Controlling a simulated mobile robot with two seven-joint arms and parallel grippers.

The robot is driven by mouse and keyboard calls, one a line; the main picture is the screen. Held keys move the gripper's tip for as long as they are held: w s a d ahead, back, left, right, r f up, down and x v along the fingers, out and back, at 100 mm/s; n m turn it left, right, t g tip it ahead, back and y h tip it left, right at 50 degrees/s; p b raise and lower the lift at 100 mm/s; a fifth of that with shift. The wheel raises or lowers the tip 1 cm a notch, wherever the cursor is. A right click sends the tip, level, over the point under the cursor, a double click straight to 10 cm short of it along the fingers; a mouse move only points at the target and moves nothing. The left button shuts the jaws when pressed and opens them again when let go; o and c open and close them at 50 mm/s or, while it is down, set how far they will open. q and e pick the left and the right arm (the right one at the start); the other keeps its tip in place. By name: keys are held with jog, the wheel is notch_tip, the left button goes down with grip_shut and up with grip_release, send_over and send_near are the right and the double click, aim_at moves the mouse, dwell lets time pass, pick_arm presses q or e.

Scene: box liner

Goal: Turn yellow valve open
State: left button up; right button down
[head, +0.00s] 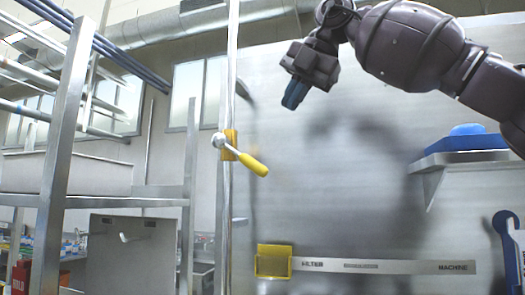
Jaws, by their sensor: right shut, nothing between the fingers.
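The yellow valve handle (252,164) sits on a vertical metal pipe (229,90) in the middle of the head view. Its lever slants down to the right from a silver knob and a yellow bracket. My right gripper (293,96) comes in from the upper right. It is shut and empty, with its blue fingertips pointing down, above and to the right of the handle and apart from it. My left gripper is not in view.
A flat metal wall panel (350,200) stands behind the handle. A shelf (455,158) with a blue item (467,130) juts out at right. Metal racking (62,150) fills the left.

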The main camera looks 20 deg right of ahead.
aim_at(262, 166)
jog(key=x, duration=1.1)
jog(key=shift+a+f+p, duration=0.1)
jog(key=shift+f+p, duration=0.1)
jog(key=shift+p, duration=0.2)
jog(key=shift+w, duration=0.15)
